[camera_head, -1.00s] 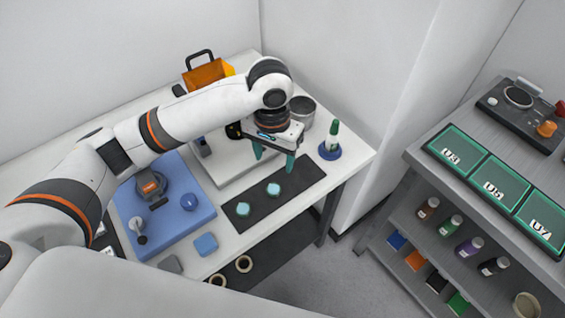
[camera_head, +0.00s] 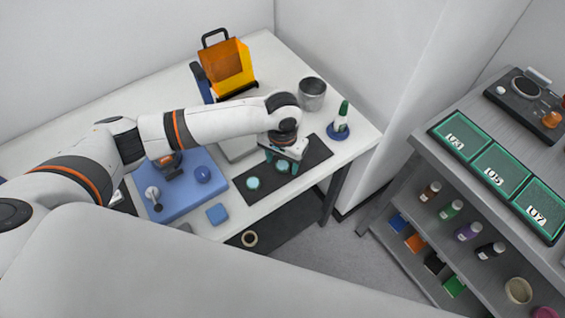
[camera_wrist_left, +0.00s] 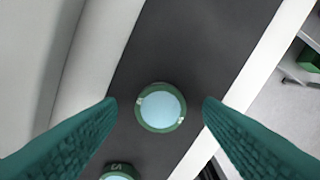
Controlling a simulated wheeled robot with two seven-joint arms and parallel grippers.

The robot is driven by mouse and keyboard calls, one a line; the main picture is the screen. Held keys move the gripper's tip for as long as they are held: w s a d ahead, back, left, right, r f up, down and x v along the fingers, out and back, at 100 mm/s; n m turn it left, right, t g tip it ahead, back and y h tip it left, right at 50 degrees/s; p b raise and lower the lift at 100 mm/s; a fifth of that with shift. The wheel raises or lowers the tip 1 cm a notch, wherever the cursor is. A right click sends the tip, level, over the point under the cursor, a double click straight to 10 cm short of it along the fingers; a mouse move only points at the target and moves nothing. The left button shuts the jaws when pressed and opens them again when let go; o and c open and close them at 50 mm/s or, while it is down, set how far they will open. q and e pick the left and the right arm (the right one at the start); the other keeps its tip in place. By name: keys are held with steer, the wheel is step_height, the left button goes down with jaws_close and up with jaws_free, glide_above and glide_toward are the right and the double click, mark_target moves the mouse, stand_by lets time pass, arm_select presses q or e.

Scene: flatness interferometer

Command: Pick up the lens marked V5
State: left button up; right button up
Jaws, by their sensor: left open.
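Two small round lenses with pale blue faces and green rims lie on a dark mat (camera_head: 312,152) on the white table. In the head view, the right-hand lens (camera_head: 282,168) is under my left gripper (camera_head: 281,162), and the other lens (camera_head: 253,183) lies to its left. In the left wrist view, one lens (camera_wrist_left: 160,107) sits between the teal fingertips (camera_wrist_left: 159,104), with a gap on both sides. The other lens (camera_wrist_left: 118,173) is cut off at the bottom edge. Its rim mark is too small to read surely. My left gripper is open and empty. My right gripper is not in view.
A blue instrument base (camera_head: 180,199) stands left of the mat. A green-capped bottle (camera_head: 340,119), a metal cup (camera_head: 312,95) and an orange-yellow box (camera_head: 226,66) stand behind. Green labelled trays (camera_head: 494,171) lie on the grey shelf unit at right.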

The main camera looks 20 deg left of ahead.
arm_select(q)
steer(key=shift+f, duration=0.1)
steer(key=shift+c, duration=0.8)
steer(key=c, duration=0.9)
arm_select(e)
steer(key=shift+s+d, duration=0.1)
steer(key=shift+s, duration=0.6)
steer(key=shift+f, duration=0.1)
